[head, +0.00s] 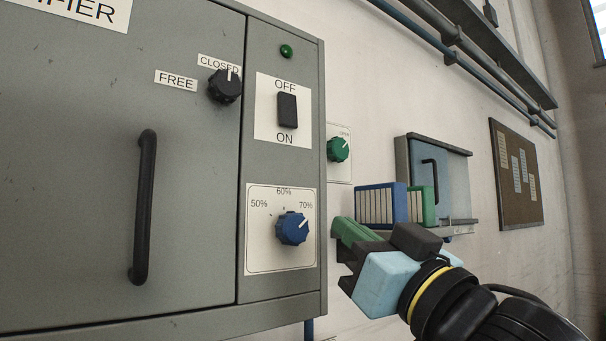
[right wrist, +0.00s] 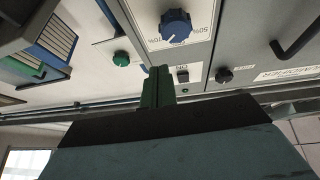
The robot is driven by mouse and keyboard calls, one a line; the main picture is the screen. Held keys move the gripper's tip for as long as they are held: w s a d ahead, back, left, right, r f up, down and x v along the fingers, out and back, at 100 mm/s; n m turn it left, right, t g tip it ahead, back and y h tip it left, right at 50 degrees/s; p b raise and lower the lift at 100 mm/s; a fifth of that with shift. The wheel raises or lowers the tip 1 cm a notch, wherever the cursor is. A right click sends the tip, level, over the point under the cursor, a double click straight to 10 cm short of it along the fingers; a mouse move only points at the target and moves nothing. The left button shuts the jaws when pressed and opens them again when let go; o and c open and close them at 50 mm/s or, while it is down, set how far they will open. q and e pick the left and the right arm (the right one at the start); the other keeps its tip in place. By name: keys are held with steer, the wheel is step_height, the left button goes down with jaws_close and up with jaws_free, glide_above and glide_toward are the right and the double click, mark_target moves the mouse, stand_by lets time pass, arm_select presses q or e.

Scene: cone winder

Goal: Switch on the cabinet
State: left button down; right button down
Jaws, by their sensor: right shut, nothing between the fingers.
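The grey cabinet (head: 190,195) fills the left of the head view. Its black rocker switch (head: 287,110) sits on a white plate between OFF above and ON below; I cannot tell which side is pressed. A dark green lamp (head: 286,51) is above it. My right gripper (head: 343,231) is shut and empty, beside the cabinet's right edge, lower than the switch and apart from it. In the right wrist view the shut green fingers (right wrist: 158,84) appear near the switch (right wrist: 182,77). My left gripper is not in view.
A blue knob (head: 292,228) points toward 70%. A black knob (head: 225,86) points up at CLOSED. A black door handle (head: 144,207) juts out at left. A green knob (head: 338,149), binders (head: 381,205) and a wall box (head: 455,177) are on the right.

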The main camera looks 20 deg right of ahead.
mark_target(290, 114)
steer(key=s+r+n+t+y, duration=0.1)
steer(key=s+r+y, duration=0.1)
steer(key=s+r, duration=0.4)
step_height(290, 114, up, 2)
steer(key=shift+a+r+n+t+y, duration=0.1)
steer(key=shift+a+n+t+y, duration=0.2)
steer(key=shift+t+y, duration=0.1)
steer(key=shift+w+r, duration=0.1)
steer(key=p+x, duration=0.2)
steer(key=x, duration=0.2)
steer(key=f+p+x, duration=0.1)
steer(key=p+x, duration=0.1)
steer(key=x, duration=0.2)
steer(key=w+p+x, duration=0.1)
steer(key=p+x, duration=0.1)
steer(key=x, duration=0.2)
steer(key=shift+a+f, duration=0.15)
steer(key=shift+f, duration=0.1)
steer(key=shift+w+a+f, duration=0.15)
steer(key=shift+w+a, duration=0.05)
steer(key=shift+w, duration=0.4)
